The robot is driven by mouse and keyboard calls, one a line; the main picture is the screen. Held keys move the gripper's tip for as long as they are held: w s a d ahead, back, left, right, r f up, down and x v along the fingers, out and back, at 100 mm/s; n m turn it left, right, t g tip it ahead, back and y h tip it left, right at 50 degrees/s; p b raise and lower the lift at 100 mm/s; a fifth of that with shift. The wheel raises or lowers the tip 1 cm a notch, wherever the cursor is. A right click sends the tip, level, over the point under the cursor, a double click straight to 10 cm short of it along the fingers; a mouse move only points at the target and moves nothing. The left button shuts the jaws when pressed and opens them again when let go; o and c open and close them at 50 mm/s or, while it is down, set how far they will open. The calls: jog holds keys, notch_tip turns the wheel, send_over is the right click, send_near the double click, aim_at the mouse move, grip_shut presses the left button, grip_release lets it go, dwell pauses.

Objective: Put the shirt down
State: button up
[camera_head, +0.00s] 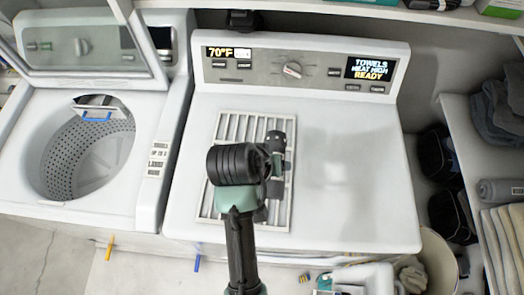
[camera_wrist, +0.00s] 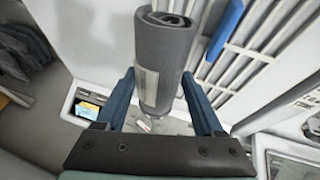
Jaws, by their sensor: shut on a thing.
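The shirt (camera_wrist: 162,60) is a dark grey roll with a pale label on its side. In the wrist view it stands lengthwise between the two blue fingers of my gripper (camera_wrist: 159,78), which is shut on it. In the head view my gripper (camera_head: 276,165) is over the slatted rack on the white dryer top. My own arm covers much of it there, and I cannot make out the shirt clearly. I cannot tell whether the shirt touches anything below.
The pale slatted rack (camera_head: 230,127) lies on the dryer (camera_head: 345,190), whose right side is clear. An open washer (camera_head: 150,110) stands at left. Shelving at right holds dark folded clothes (camera_head: 498,108), a grey roll (camera_head: 500,190) and striped towels (camera_head: 505,235). A bin (camera_head: 440,262) stands below.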

jog(key=f, duration=0.4)
jog(key=shift+s+a+f+p, duration=0.1)
jog(key=shift+s+f+p, duration=0.1)
jog(key=shift+s+p, duration=0.1)
notch_tip(320, 180, down, 5)
jog(key=shift+w+r+p, duration=0.1)
jog(key=shift+r+p, duration=0.05)
jog(key=shift+p, duration=0.15)
jog(key=shift+f, duration=0.25)
